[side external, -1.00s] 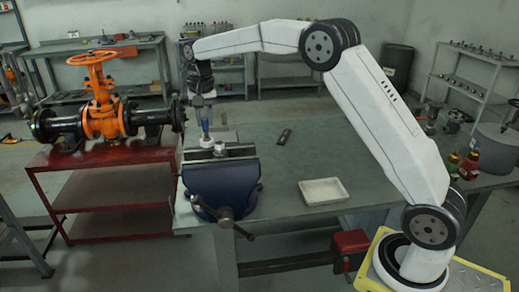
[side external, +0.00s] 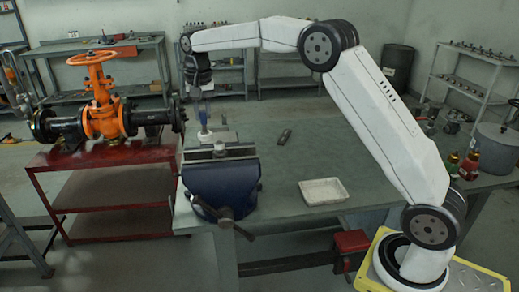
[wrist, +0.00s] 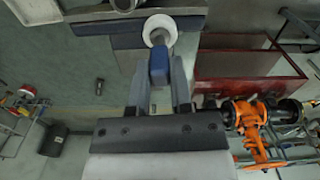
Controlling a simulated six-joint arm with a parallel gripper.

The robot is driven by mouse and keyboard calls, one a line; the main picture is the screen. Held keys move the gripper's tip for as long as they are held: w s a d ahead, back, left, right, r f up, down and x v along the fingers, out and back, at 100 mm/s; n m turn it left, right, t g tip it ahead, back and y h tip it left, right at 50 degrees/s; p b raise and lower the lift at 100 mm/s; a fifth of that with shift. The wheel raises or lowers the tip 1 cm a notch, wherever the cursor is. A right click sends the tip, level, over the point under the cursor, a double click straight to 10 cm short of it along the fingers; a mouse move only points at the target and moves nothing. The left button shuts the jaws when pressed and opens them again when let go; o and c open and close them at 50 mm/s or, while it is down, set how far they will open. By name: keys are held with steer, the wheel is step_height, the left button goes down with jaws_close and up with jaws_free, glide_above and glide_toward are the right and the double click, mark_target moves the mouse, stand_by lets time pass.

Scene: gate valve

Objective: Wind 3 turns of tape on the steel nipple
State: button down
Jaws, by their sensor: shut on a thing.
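My gripper (side external: 204,110) hangs down just behind the bench vise (side external: 222,185). In the wrist view its two fingers (wrist: 159,85) are shut on a blue holder (wrist: 159,66). A white tape roll (wrist: 159,29) sits at the holder's far end, and it also shows below the fingers in the side view (side external: 205,136). A grey metal piece, which looks like the steel nipple (side external: 219,147), stands at the vise jaws; a round metal end (wrist: 124,4) shows there, cut off by the wrist view's top edge. The roll is close to the nipple; I cannot tell whether tape joins them.
A shallow white tray (side external: 324,191) and a small dark block (side external: 284,136) lie on the green bench (side external: 300,155). An orange gate valve (side external: 103,118) with black pipes stands on a red table at left. The bench middle is mostly clear.

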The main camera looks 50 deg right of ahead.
steer(key=shift+r, duration=2.1)
